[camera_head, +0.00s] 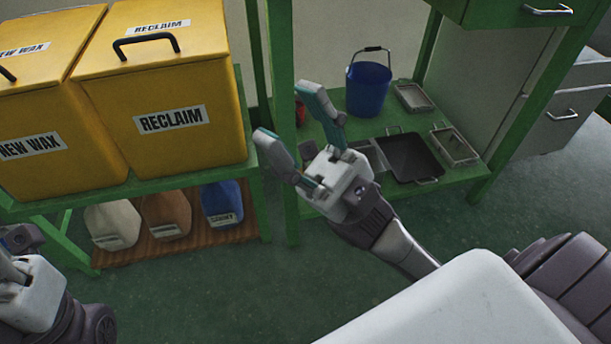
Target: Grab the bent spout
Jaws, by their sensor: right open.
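I cannot make out a bent spout in this view. My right gripper (283,116) is open and empty, its fingers pointing up and left. It hangs in front of the green bench's near post, between the yellow bins and the lower shelf items. My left gripper (22,262) is only partly in view at the lower left edge, and I cannot tell whether it is open. My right gripper hides part of the lower shelf behind it.
Yellow bins labelled RECLAIM (172,120) and NEW WAX (45,140) stand on a green rack with several jugs (222,203) below. A blue bucket (368,88), a black pan (409,157) and metal trays (455,145) sit on the bench's lower shelf. Floor in front is clear.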

